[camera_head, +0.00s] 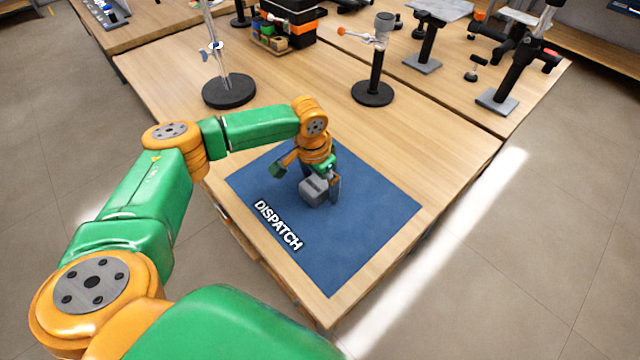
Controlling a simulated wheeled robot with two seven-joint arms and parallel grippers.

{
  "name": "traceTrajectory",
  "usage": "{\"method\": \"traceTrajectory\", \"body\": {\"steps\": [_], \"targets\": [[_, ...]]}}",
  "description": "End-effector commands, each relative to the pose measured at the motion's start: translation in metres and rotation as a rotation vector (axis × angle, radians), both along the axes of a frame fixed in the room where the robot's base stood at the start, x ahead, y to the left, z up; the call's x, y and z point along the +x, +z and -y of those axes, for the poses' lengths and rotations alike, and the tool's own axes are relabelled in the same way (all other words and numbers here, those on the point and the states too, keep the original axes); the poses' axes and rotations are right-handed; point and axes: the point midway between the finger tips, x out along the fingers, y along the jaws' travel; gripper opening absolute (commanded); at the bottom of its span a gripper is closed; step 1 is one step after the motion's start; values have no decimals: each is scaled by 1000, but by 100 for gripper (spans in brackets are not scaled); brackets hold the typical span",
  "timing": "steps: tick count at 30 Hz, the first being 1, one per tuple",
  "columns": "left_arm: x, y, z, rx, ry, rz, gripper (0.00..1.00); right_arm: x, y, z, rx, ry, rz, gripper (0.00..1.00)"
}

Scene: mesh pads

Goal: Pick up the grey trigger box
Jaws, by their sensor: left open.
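The grey trigger box (313,191) is a small grey block on the blue mat (375,215) marked DISPATCH, near the front corner of the wooden table. My left gripper (306,181) is over the mat at the box. Its fingers are spread, one to the left and one at the box's right side. I cannot tell whether either finger touches the box. The back of the box is partly hidden by the gripper. My right gripper is not in the view.
A stand with a round black base (229,92) is behind my left arm. Another black stand (373,92) is farther right. Several tools, clamps and an orange and black stack (290,22) fill the back. The mat's right part and the wood around it are clear.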

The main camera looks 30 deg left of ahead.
Motion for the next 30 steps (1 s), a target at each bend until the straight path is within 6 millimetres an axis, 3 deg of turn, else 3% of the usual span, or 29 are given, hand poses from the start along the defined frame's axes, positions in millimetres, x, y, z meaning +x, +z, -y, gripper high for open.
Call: {"method": "traceTrajectory", "body": {"steps": [4,15,26,30], "targets": [[0,0,0,0,0,0,100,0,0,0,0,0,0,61],[0,0,0,0,0,0,0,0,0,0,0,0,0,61],[1,1,0,0,-1,2,0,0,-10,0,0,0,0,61],[1,29,1,-3,-1,5,0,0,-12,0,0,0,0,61]]}}
